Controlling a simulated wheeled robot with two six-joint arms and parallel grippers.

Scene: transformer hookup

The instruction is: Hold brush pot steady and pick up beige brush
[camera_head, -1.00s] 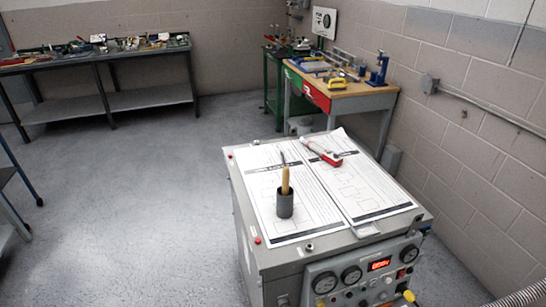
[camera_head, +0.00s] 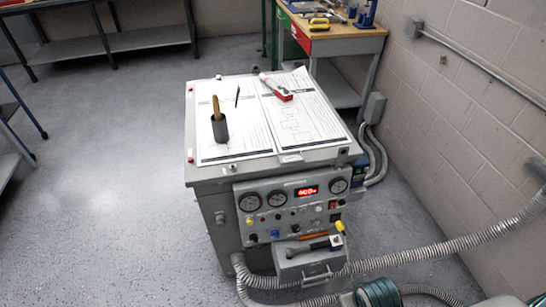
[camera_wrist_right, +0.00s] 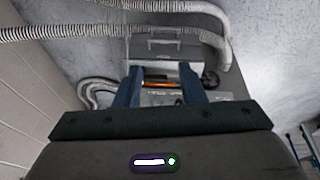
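The dark grey brush pot (camera_head: 219,128) stands upright on the left paper sheet on top of the grey cabinet. The beige brush (camera_head: 215,105) stands in it, its tan handle rising above the rim and leaning slightly left. A thin dark stick (camera_head: 237,97) shows just right of the pot; I cannot tell how it is supported. My right gripper (camera_wrist_right: 161,74) is open, with two blue fingers apart and nothing seen held between them. It is away from the pot, facing the cabinet's front side in the right wrist view. My left gripper is not in view.
A red and white tool (camera_head: 275,88) lies across the papers. The cabinet front has gauges, a red display (camera_head: 306,191) and a small bin (camera_head: 308,258) with tools. Corrugated hoses (camera_head: 440,250) run at the right. A wooden-topped workbench (camera_head: 335,42) stands behind.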

